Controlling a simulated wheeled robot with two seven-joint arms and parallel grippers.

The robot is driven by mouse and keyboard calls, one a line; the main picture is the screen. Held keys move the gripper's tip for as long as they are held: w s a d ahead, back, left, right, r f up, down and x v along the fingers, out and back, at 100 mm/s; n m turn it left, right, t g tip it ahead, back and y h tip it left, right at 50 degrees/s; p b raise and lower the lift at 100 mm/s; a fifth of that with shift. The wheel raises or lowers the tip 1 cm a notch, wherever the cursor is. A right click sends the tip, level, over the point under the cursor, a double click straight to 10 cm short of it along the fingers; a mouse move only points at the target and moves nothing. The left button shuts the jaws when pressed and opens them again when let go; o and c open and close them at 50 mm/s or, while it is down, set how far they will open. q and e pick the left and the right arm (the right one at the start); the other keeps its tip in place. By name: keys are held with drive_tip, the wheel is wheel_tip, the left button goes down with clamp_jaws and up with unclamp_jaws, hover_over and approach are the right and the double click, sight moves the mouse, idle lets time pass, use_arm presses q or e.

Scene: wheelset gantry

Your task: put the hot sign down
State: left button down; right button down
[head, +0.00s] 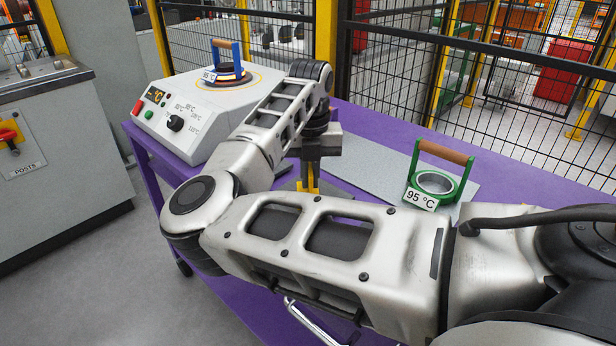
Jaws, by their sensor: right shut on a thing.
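My right gripper (310,165) points down over the purple table, beyond my right forearm. It is shut on a small yellow piece, which I take to be the hot sign (309,181). Only a narrow part of the sign shows between the fingers and my arm. Its face and lower edge are hidden, so I cannot tell whether it touches the surface below. My left gripper is not in view.
A white heater (160,132) with a blue-handled ring on top stands at the back left. A green holder (411,180) with a wooden handle and a 95 °C label stands right of the gripper. A grey plate (375,172) lies between on the purple table (520,185). Mesh fencing stands behind.

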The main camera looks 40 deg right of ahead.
sight(310, 165)
drive_tip(key=shift+f, duration=0.15)
drive_tip(key=c, duration=1.6)
unclamp_jaws()
drive_tip(key=shift+o, duration=0.2)
wheel_tip(310, 165, up, 12)
drive_tip(key=shift+r, duration=0.25)
drive_tip(key=shift+f, duration=0.1)
